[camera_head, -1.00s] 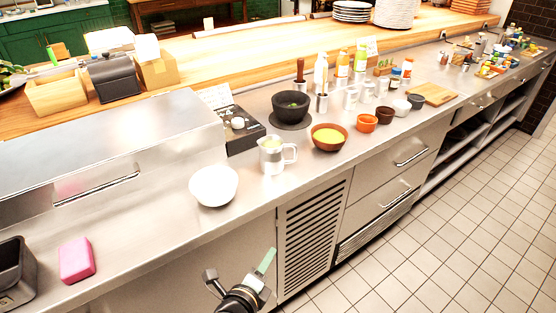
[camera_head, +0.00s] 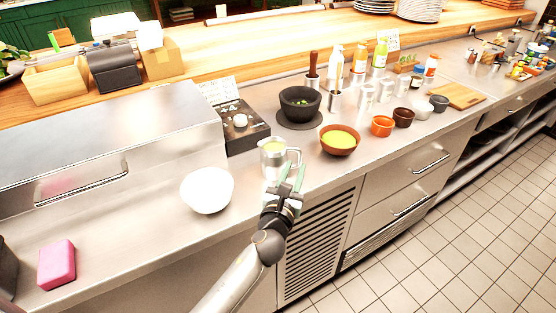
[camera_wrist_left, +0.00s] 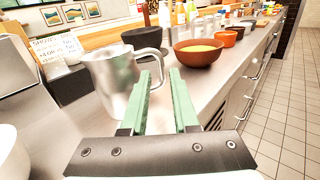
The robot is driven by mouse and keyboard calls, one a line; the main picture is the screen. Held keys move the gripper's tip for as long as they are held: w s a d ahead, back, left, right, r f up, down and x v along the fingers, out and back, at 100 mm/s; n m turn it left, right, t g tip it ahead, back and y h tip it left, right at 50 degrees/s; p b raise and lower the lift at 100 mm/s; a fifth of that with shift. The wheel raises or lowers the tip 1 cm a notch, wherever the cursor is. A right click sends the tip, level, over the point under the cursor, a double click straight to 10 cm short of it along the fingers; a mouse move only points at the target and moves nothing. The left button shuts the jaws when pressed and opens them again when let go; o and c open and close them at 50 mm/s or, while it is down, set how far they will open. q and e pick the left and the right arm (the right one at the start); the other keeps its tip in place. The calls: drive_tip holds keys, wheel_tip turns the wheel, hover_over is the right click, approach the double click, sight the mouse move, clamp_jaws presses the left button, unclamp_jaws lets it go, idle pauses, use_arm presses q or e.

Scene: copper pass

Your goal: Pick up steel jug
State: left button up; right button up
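My left gripper (camera_head: 291,176) is at the counter's front edge, close in front of the jug. Its green fingers (camera_wrist_left: 162,92) are apart with nothing between them, and the left finger's tip lies near the handle. I cannot tell whether it touches. My right gripper is not in view.
A white bowl (camera_head: 207,191) stands left of the jug. A brown bowl with yellow contents (camera_head: 340,140) stands to its right. A pink sponge (camera_head: 57,265) lies at front left.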

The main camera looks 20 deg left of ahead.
sight(299, 157)
use_arm(q)
drive_tip(key=shift+w+a, duration=0.15)
drive_tip(key=shift+w, duration=1.3)
drive_tip(key=shift+w+a, duration=0.1)
drive_tip(key=shift+w, duration=1.3)
drive_tip(key=shift+c, duration=0.4)
clamp_jaws()
